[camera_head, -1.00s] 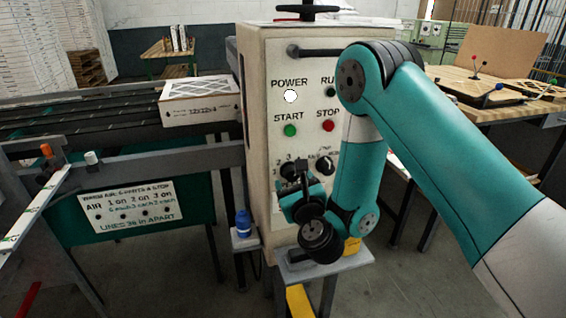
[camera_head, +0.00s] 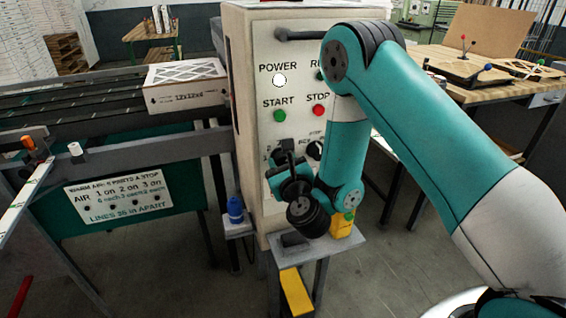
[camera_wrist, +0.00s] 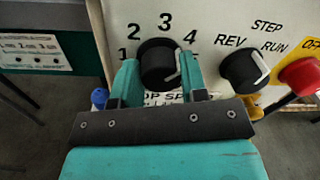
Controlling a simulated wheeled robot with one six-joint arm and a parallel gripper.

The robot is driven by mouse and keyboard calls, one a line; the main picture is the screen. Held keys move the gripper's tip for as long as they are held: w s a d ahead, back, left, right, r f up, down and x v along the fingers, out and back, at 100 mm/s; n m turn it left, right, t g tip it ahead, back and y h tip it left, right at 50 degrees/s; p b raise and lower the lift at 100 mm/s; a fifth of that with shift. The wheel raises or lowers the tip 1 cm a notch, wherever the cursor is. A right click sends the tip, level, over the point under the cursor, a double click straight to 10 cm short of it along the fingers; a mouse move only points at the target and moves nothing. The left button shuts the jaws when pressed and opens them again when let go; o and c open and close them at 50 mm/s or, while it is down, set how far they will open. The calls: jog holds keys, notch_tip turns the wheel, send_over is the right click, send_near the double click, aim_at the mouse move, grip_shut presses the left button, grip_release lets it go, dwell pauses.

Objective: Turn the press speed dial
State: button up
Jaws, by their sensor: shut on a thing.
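The press speed dial is a black knob (camera_wrist: 158,62) with a pale pointer, on the cream panel under the numbers 1 to 4, in the wrist view. Its pointer points to the upper right, near the 4. My gripper (camera_wrist: 160,80) has a finger on each side of the knob and is shut on it. In the head view my gripper (camera_head: 284,158) is at the lower left of the control panel, and it hides most of the dial.
A second black knob (camera_wrist: 244,70) marked REV, STEP and RUN sits right of the dial, with a red button (camera_wrist: 301,76) beyond it. Green start (camera_head: 279,116) and red stop (camera_head: 318,110) buttons are above. A small shelf (camera_head: 335,250) stands below. A blue bottle (camera_head: 235,210) stands at lower left.

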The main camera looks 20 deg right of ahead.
jog(key=shift+n, duration=0.3)
jog(key=n+b, duration=0.1)
jog(key=n, duration=0.2)
jog(key=shift+f+n, duration=0.1)
jog(key=shift+n, duration=0.3)
jog(key=n+b, duration=0.1)
jog(key=n, duration=0.3)
jog(key=shift+n+t, duration=0.3)
jog(key=shift+n, duration=0.1)
jog(key=n, duration=0.4)
jog(key=shift+n+y, duration=0.3)
jog(key=n, duration=0.4)
jog(key=shift+n, duration=0.4)
jog(key=o, duration=0.9)
